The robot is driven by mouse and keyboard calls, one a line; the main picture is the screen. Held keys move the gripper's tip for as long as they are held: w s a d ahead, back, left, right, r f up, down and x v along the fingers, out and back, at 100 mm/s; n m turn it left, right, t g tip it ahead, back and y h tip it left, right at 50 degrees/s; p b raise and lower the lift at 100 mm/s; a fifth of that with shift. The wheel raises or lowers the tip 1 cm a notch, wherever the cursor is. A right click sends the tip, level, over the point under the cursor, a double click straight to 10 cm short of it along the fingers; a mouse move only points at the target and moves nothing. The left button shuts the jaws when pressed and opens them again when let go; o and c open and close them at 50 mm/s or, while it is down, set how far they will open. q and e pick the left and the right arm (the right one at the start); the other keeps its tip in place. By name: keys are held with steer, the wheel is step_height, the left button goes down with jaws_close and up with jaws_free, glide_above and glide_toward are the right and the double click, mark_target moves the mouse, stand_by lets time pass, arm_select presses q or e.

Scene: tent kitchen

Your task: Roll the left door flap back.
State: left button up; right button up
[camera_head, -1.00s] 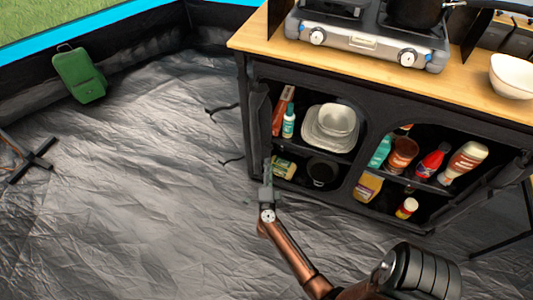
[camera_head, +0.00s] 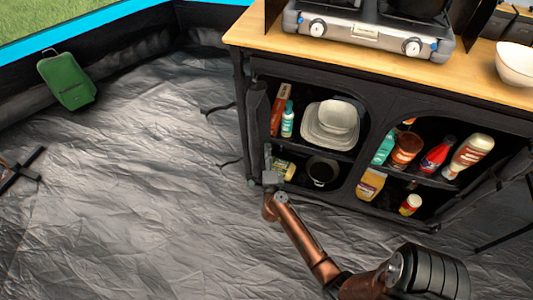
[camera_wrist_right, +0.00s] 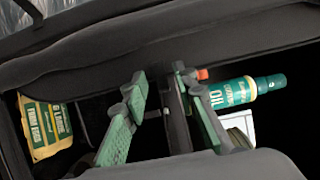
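The left door flap (camera_head: 257,120) is a dark fabric roll standing along the left edge of the cabinet's left opening. In the right wrist view a thick dark fabric roll (camera_wrist_right: 190,40) crosses the top, probably the same flap. My right gripper (camera_head: 269,165) is at the lower end of the flap, in front of the opening's lower left corner. In the right wrist view its two green-padded fingers (camera_wrist_right: 160,82) stand apart, tips close to the roll. A narrow black strip (camera_wrist_right: 177,115) shows between them; I cannot tell whether they touch it. My left gripper is out of view.
The cabinet's left opening holds a teal bottle (camera_head: 287,120), pale dishes (camera_head: 331,122) and a dark pot (camera_head: 322,171). The right opening holds several bottles and jars. A stove (camera_head: 365,32) and white bowl (camera_head: 516,63) stand on top. The floor (camera_head: 130,190) left of the cabinet is mostly clear.

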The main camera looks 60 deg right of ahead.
steer(key=shift+c, duration=0.4)
jaws_close()
